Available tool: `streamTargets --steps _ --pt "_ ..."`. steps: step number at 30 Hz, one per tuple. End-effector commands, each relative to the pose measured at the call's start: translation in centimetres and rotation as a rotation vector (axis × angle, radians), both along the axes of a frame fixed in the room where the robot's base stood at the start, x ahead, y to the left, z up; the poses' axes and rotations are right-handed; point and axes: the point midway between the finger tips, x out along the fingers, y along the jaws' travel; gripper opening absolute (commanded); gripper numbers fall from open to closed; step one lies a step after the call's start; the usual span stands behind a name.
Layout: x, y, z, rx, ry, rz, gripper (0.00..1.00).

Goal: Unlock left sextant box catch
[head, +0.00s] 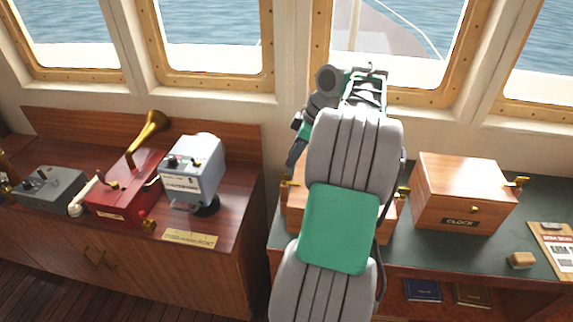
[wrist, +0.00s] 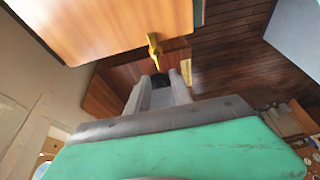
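The wooden sextant box (head: 296,208) stands on the green-topped counter, mostly hidden behind my arm in the head view. Its label is hidden. In the wrist view, a wooden box face (wrist: 110,22) fills the top left, with a brass catch (wrist: 153,52) sticking out from its edge. A brass catch on the box's right side (head: 403,191) also shows in the head view.
A wooden clock box (head: 440,192) with brass catches stands right of my arm. A small wooden block (head: 521,260) and a clipboard (head: 556,250) lie farther right. A lower desk at left holds a blue-grey device (head: 192,172) and a red horn device (head: 122,195).

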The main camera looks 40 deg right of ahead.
Motion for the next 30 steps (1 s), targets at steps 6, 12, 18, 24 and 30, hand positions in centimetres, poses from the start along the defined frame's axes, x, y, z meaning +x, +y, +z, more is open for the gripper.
streamTargets --steps 6,12,18,24,30 --pt "0.2 -0.3 -2.5 -0.001 -0.008 0.029 0.27" --pt "1.3 0.5 -5.8 -0.001 -0.007 0.026 0.27" --pt "1.9 0.9 -7.2 -0.005 -0.009 0.024 0.27" --pt "1.9 0.9 -7.3 -0.005 -0.009 0.024 0.27" --pt "1.9 0.9 -7.3 -0.005 -0.009 0.024 0.11"
